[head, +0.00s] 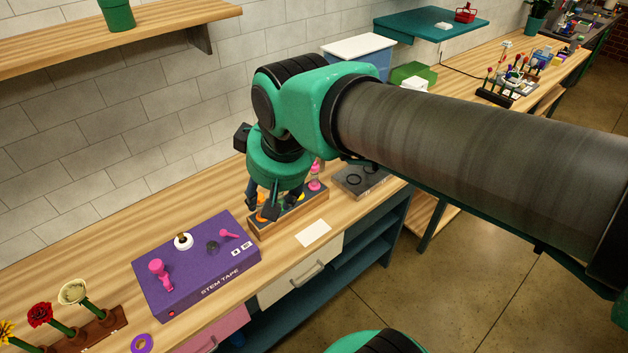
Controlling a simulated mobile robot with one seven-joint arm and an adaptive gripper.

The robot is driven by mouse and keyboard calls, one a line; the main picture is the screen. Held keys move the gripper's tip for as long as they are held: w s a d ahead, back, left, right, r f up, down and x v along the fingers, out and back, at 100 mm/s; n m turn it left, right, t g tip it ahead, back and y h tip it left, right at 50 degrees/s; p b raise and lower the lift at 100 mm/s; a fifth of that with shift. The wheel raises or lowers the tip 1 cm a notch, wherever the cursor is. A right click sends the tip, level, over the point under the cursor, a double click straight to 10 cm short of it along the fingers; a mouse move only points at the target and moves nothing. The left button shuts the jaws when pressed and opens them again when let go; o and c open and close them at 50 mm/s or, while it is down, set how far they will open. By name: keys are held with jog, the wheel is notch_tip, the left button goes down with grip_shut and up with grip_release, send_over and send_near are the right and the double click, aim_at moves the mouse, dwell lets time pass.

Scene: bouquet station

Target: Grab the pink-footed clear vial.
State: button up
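My gripper (268,208) points down over a wooden tray (290,224) on the bench. Its dark fingers are small and partly hidden by the wrist, so I cannot tell how far apart they are or whether they hold anything. In the tray, a pink-based item (315,184) stands at the right end, to the right of my gripper and apart from it. It may be the pink-footed vial, but clear walls cannot be made out. Orange and yellow bits (262,199) show around my fingers; my wrist and fingers hide part of the tray's contents.
A purple stem tape box (205,278) with pink knobs stands left of the tray. A grey slab with dark rings (360,180) lies to its right. A white card (313,233) lies in front. A flower rack (90,335) is at lower left. A shelf (150,30) hangs above.

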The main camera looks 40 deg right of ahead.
jog(key=w+d+g+p, duration=0.1)
jog(key=w+d+p, duration=0.1)
jog(key=w+d, duration=0.5)
jog(key=g+p, duration=0.4)
jog(key=p, duration=0.3)
send_over(315, 162)
notch_tip(315, 162, down, 15)
jog(key=shift+f, duration=0.3)
jog(key=shift+f, duration=4.3)
